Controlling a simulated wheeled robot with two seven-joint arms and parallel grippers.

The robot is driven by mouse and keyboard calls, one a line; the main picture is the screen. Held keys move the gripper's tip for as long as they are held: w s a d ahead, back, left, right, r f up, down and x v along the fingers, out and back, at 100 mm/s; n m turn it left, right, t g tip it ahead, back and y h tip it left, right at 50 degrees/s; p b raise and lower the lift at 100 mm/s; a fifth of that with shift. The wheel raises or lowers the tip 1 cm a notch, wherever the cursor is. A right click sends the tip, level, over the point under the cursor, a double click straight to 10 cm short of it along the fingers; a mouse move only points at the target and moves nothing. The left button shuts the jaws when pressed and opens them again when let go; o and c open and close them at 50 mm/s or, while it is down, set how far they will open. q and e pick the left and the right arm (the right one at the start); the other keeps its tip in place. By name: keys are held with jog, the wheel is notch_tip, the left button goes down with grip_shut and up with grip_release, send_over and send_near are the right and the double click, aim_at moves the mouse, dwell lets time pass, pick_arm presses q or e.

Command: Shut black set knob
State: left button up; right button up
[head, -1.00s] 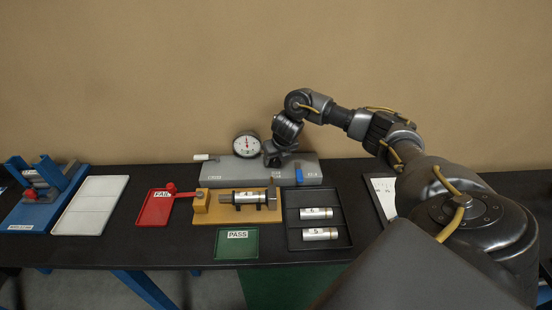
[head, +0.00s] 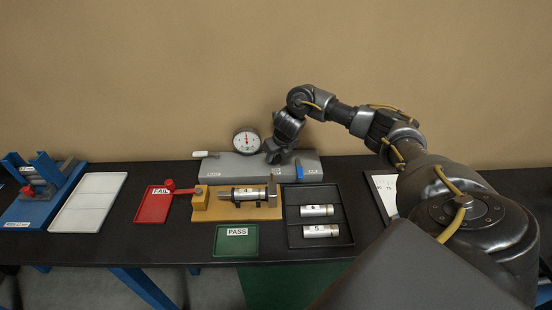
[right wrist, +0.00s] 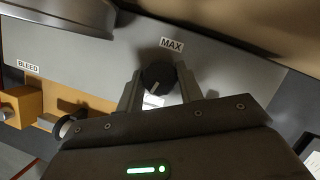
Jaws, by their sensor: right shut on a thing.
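The black set knob (right wrist: 158,76) is on the grey top of the gauge unit (right wrist: 215,65), below a MAX label in the right wrist view. My right gripper (right wrist: 160,88) is shut on the knob, one finger on each side. In the head view my right gripper (head: 278,157) covers the knob on the grey unit (head: 235,168). My left gripper is out of view.
A white-tipped handle (head: 205,154) is at the unit's left, a blue lever (head: 299,170) at its right. In front are a tan fixture (head: 230,213) holding a cylinder, a red FAIL tray (head: 153,211), a green PASS tray (head: 235,251) and a black tray (head: 345,220) with two cylinders.

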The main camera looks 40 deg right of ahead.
jog(key=shift+d+f+n+y+b, duration=0.1)
jog(key=shift+f+n+y+b, duration=0.25)
jog(key=shift+n+b, duration=0.75)
jog(key=shift+r+n+y+b, duration=0.25)
jog(key=shift+n+b, duration=0.25)
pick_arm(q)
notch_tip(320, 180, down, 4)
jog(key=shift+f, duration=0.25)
pick_arm(e)
jog(key=shift+r, duration=0.15)
jog(key=o, duration=1)
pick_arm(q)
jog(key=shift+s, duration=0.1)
